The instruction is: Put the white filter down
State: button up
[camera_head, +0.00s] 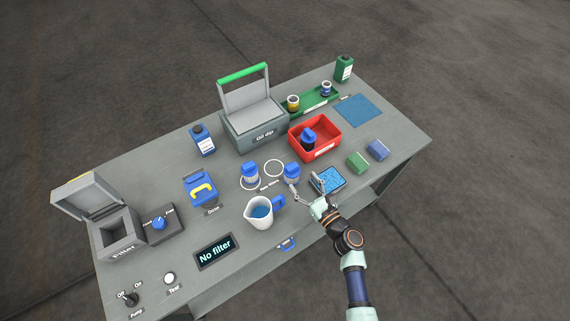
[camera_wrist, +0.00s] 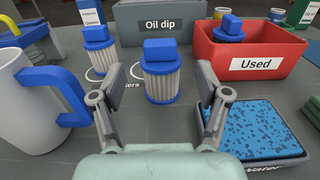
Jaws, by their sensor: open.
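A white pleated filter (camera_wrist: 163,80) with a blue cap stands upright on the table, ahead of my gripper (camera_wrist: 161,88); the head view also shows this filter (camera_head: 292,173). My gripper is open, its fingers spread to either side of the filter with clear gaps, not visibly touching it. A second white filter (camera_wrist: 97,50) with a blue cap stands upright behind and left, at a white ring marking. In the head view this second filter (camera_head: 250,175) is left of an empty ring (camera_head: 274,168). In that view my gripper (camera_head: 306,189) is low over the front of the table.
A blue-handled jug (camera_head: 258,213) stands left of my gripper, and a water tray (camera_wrist: 254,128) lies close on the right. The red Used bin (camera_wrist: 248,65) holds a dark, blue-capped filter (camera_head: 308,138). The Oil dip box (camera_head: 256,128) is behind.

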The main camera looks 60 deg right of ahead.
aim_at(294, 169)
jog(key=x, duration=0.2)
jog(key=b+x, duration=0.1)
jog(key=x, duration=0.4)
jog(key=shift+w+d+r, duration=0.15)
jog(key=shift+r, duration=0.25)
grip_shut()
